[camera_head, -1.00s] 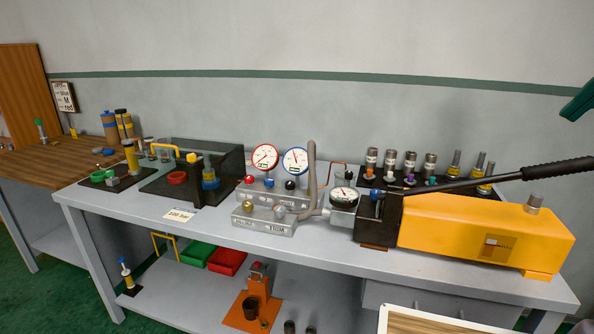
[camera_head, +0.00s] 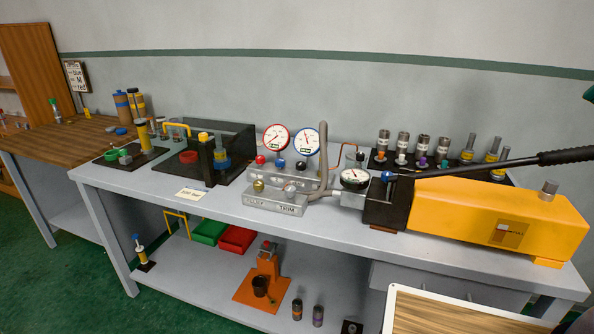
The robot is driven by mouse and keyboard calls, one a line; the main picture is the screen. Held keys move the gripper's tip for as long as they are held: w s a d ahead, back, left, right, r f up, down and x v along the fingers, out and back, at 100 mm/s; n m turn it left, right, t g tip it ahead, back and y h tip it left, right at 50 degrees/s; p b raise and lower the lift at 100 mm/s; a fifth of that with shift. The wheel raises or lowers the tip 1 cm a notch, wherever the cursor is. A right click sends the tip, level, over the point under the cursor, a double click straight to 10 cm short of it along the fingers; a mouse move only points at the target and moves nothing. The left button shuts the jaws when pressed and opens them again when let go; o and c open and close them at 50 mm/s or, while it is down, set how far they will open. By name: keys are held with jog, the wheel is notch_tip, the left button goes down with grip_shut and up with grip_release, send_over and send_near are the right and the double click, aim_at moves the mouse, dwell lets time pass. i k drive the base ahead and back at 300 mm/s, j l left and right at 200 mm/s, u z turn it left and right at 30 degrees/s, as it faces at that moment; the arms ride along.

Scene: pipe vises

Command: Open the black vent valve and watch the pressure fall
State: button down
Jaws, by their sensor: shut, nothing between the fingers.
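The black vent valve appears to be the small black knob (camera_head: 301,164) on the grey manifold block, at the right end of a row. A red knob (camera_head: 260,160) and a blue knob (camera_head: 281,163) stand to its left. Behind them are a red-rimmed gauge (camera_head: 276,138) and a blue-rimmed gauge (camera_head: 306,141). A black-rimmed gauge (camera_head: 355,178) sits by the yellow hand pump (camera_head: 500,215). The needle readings are too small to read surely. My gripper is not recognisable in this view.
The pump's black lever (camera_head: 560,156) reaches right above the grey bench (camera_head: 225,205). A grey hose (camera_head: 323,140) rises beside the gauges. Several metal fittings (camera_head: 403,145) stand behind the pump. Red (camera_head: 237,239) and green (camera_head: 208,231) bins sit on the lower shelf.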

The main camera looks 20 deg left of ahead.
aim_at(299, 166)
jog(key=i+j+u, duration=0.15)
jog(key=j, duration=0.2)
jog(key=i+j+u, duration=0.15)
jog(key=j, duration=0.2)
jog(key=i+j+u, duration=0.15)
jog(key=i+j, duration=0.1)
jog(key=j, duration=0.1)
